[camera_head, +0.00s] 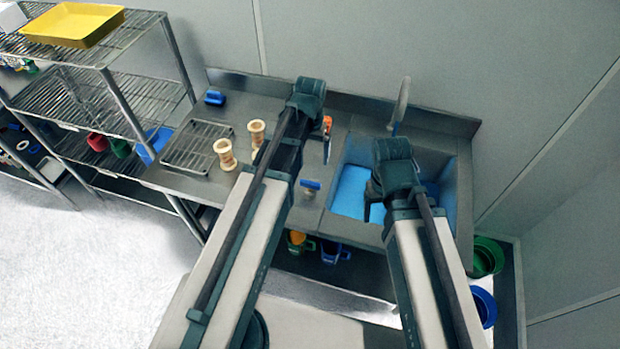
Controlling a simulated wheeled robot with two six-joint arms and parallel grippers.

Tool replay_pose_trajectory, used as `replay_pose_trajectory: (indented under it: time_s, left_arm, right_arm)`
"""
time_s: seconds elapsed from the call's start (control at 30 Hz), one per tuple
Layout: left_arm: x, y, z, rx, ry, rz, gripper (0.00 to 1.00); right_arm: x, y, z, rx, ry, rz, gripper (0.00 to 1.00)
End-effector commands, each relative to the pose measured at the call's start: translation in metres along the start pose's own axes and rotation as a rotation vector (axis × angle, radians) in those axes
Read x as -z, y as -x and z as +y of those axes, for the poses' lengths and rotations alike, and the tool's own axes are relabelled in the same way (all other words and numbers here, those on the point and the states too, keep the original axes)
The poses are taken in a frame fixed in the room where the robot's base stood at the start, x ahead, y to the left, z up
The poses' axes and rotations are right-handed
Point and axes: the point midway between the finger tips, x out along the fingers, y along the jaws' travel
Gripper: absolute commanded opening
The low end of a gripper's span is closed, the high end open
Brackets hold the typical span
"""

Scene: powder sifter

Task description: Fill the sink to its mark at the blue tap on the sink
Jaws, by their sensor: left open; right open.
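The sink (350,193) is set into the grey counter at the right, with a bright blue inside. I cannot make out its mark, or whether the blue is water or the basin floor. A tall grey upright piece (400,104) stands at its back edge; I cannot tell if it is the spout. No blue tap shows clearly; my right arm covers part of the sink. My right gripper (372,207) is open above the sink, partly hidden by its wrist. My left gripper (262,156) is open over the counter left of the sink, mostly hidden behind its arm.
Two beige jars (225,154) and a wire rack (190,147) are on the counter's left. A small blue-topped item (311,185) and an orange item (327,125) sit left of the sink. Green (486,257) and blue (484,306) bins stand at lower right.

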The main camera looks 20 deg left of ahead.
Motion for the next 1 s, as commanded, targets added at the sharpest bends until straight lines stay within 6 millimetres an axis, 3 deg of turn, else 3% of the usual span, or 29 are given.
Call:
replay_pose_trajectory:
  time_s: [0.27,1.0]
  left_arm:
    - [0.0,-0.026,0.0,0.0,0.001,0.0,1.0]
    - [0.0,-0.126,0.0,0.0,0.001,0.0,1.0]
  right_arm:
    - [0.002,-0.026,-0.002,-0.001,0.004,0.0,0.76]
    - [0.007,-0.126,-0.011,-0.003,0.013,0.0,0.76]
